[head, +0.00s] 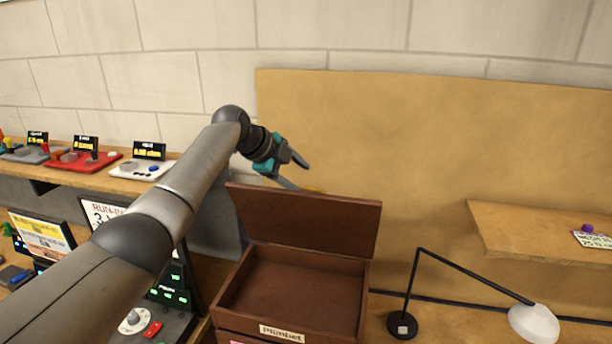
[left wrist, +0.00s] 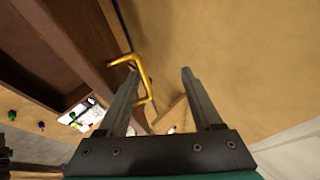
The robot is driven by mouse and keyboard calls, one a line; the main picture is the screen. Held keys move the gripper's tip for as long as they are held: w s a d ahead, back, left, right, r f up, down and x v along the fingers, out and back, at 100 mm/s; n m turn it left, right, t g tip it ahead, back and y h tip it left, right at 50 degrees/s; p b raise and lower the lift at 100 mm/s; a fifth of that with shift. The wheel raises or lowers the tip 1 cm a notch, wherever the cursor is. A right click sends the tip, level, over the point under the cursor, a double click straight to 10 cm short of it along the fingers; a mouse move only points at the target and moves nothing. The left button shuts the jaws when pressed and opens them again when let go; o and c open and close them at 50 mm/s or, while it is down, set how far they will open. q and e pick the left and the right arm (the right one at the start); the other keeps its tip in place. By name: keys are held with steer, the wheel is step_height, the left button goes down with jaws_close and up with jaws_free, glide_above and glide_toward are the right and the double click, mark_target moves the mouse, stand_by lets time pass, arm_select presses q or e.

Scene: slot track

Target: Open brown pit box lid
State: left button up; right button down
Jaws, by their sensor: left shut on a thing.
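The brown pit box (head: 225,290) stands at the lower middle of the head view, with its inside showing empty. Its brown lid (head: 305,222) stands raised at the back edge, close to upright. A little of the yellow lid handle (head: 314,191) shows behind the lid's top edge. My left gripper (head: 297,174) is behind and above the lid's top left part. My right gripper is out of view.
A black desk lamp (head: 403,325) with a white shade stands right of the box. A wooden shelf (head: 510,240) is at the right. A tan board (head: 430,140) stands behind the box. Controllers (head: 85,157) line a ledge at the left.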

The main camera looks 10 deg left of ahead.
arm_select(q)
steer(key=shift+t, duration=0.6)
steer(key=a+r, duration=0.1)
steer(key=r, duration=0.1)
steer(key=a+r, duration=0.1)
steer(key=r, duration=0.1)
steer(key=a+r, duration=0.1)
steer(key=r, duration=0.2)
steer(key=shift+s, duration=0.15)
steer(key=shift+s+a+r, duration=0.15)
steer(key=shift+a+r, duration=0.15)
steer(key=shift+r, duration=0.6)
steer(key=shift+s+a+r, duration=0.2)
steer(key=shift+a+r, duration=0.15)
steer(key=shift+r, duration=0.5)
steer(key=shift+s+a+r, duration=0.15)
steer(key=shift+a+r, duration=0.15)
steer(key=shift+r, duration=0.6)
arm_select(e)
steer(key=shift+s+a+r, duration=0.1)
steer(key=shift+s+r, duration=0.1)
